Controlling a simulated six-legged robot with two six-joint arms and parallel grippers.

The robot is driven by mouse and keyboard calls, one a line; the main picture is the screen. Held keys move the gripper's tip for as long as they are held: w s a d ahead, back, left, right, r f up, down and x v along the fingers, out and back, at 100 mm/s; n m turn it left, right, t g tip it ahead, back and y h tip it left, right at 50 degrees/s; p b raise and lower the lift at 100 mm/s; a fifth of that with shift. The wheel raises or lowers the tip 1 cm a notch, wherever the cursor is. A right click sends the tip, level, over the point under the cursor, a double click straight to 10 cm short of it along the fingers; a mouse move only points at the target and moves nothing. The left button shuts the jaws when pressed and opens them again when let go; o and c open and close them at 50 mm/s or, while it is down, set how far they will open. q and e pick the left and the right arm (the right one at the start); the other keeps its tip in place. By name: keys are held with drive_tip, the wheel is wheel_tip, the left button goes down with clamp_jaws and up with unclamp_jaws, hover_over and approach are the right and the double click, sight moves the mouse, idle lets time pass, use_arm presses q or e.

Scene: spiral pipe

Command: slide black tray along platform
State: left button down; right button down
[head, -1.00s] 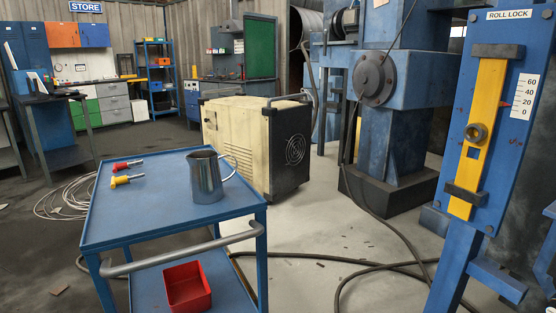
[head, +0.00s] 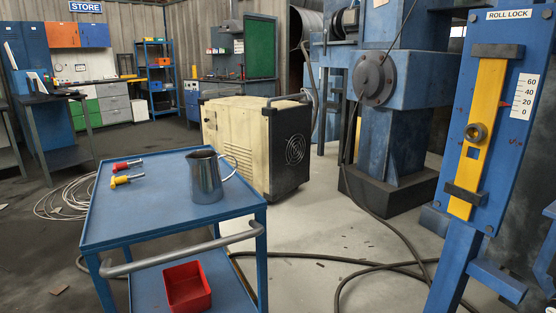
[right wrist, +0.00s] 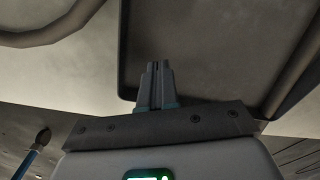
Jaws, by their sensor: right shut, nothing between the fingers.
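My right gripper (right wrist: 156,66) shows in the right wrist view with its two grey fingers together and nothing between them. Beyond the fingertips is a broad flat panel (right wrist: 215,45) with a dark rim and rounded corner. It may be the black tray, but I cannot tell for sure. The fingertips overlap its lower left part in the picture; whether they touch it is unclear. No black tray can be made out in the head view. Neither gripper shows in the head view.
A blue cart (head: 150,219) holds a metal mug (head: 205,178), with a red bin (head: 187,287) on its lower shelf. A cream machine (head: 245,140) stands behind. Cables (head: 330,257) cross the floor. A blue roll-lock post (head: 500,130) with a yellow slide stands at right.

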drive_tip(key=shift+f+b, duration=1.35)
drive_tip(key=shift+f, duration=0.1)
drive_tip(key=shift+f, duration=0.1)
